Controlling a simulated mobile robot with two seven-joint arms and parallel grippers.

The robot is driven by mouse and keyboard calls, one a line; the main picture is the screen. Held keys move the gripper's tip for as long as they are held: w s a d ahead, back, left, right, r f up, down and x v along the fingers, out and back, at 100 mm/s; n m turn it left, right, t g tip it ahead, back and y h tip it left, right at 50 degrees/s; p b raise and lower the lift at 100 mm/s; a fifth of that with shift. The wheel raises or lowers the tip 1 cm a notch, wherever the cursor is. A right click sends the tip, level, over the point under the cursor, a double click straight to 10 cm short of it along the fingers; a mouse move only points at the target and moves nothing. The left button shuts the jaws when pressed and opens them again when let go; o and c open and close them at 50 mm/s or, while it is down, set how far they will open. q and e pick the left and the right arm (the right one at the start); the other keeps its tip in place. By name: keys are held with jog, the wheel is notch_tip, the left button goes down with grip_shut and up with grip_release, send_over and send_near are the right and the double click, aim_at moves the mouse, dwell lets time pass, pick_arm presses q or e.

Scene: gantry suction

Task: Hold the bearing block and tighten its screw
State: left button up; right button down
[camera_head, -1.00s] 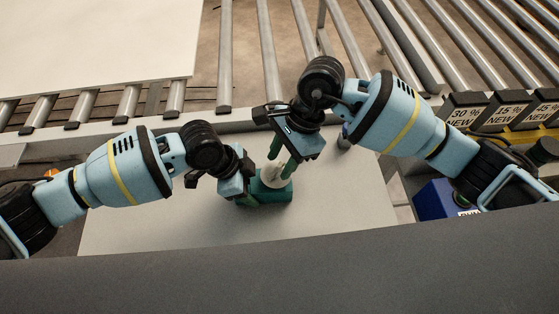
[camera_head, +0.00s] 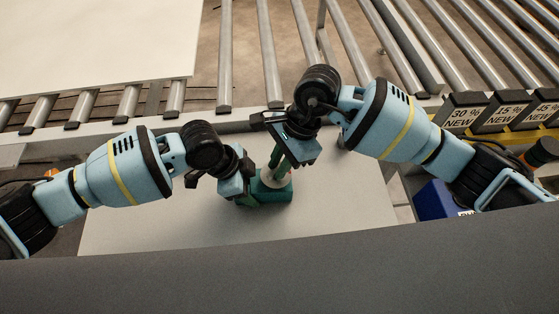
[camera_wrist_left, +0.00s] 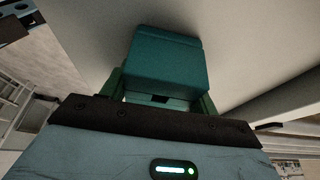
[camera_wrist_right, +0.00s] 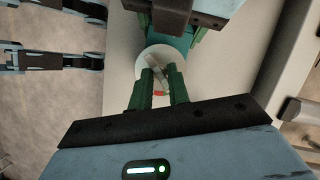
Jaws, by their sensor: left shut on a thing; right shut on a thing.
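The teal bearing block (camera_head: 277,195) stands on the grey table in the head view. My left gripper (camera_head: 256,189) is shut on it from the left. In the left wrist view the block (camera_wrist_left: 165,62) sits between the two green fingers. The screw (camera_head: 267,178) shows as a pale round head on top of the block. My right gripper (camera_head: 277,165) points down onto it from above. In the right wrist view the screw (camera_wrist_right: 150,60) has a pale disc and a raised bar, with a red mark, and the right fingers are shut on the bar. The screw's shaft is hidden.
The grey table (camera_head: 150,225) is clear around the block. A roller conveyor (camera_head: 224,70) runs behind it, with a white board (camera_head: 90,45) at the back left. Price signs (camera_head: 500,112) and a blue box (camera_head: 433,202) are at the right.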

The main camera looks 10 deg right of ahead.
jog(key=shift+m+t, duration=0.4)
jog(key=shift+m, duration=0.6)
jog(key=c, duration=1.3)
grip_release()
jog(key=shift+r, duration=0.1)
jog(key=v, duration=1.2)
jog(key=shift+d, duration=0.15)
pick_arm(q)
jog(key=o, duration=1.7)
jog(key=shift+c, duration=0.2)
